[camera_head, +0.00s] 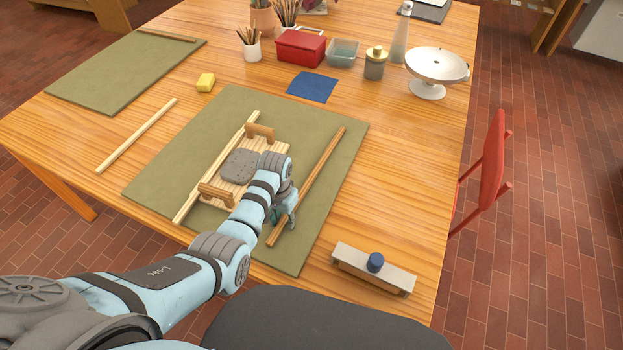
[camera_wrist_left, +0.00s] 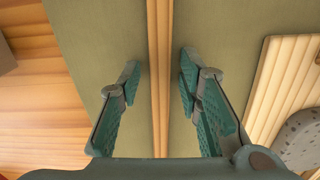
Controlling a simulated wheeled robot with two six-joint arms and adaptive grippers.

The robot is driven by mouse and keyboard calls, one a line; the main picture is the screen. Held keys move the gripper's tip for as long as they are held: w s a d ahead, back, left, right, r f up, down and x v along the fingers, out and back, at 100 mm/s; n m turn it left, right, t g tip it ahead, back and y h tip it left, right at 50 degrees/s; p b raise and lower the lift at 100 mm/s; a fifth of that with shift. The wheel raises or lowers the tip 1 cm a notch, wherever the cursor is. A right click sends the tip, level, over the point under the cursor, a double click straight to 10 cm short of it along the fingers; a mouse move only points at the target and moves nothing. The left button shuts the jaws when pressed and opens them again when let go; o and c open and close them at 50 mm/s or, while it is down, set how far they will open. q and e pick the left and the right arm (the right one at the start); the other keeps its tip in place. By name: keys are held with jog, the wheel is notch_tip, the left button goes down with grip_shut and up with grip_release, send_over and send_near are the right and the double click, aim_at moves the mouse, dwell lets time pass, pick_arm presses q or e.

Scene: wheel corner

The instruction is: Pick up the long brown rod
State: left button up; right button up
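The long brown rod (camera_head: 310,182) lies on the right part of the green mat (camera_head: 345,137) in the head view, slanting from upper right to lower left. My left gripper (camera_head: 281,218) is over the rod's lower part. In the left wrist view the rod (camera_wrist_left: 160,60) runs up the middle between the two open fingers of the left gripper (camera_wrist_left: 158,88). There is a gap on each side of the rod, and neither finger seems to touch it. My right gripper does not show in either view.
A slatted wooden board (camera_head: 270,152) with two handles and a grey slab (camera_head: 240,165) lies left of the rod. Two pale rods (camera_head: 235,140) (camera_head: 137,135) lie further left. A grey block with a blue knob (camera_head: 375,262) is at the lower right. A red chair (camera_head: 490,160) stands right of the table.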

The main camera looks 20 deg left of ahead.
pick_arm(q)
grip_shut()
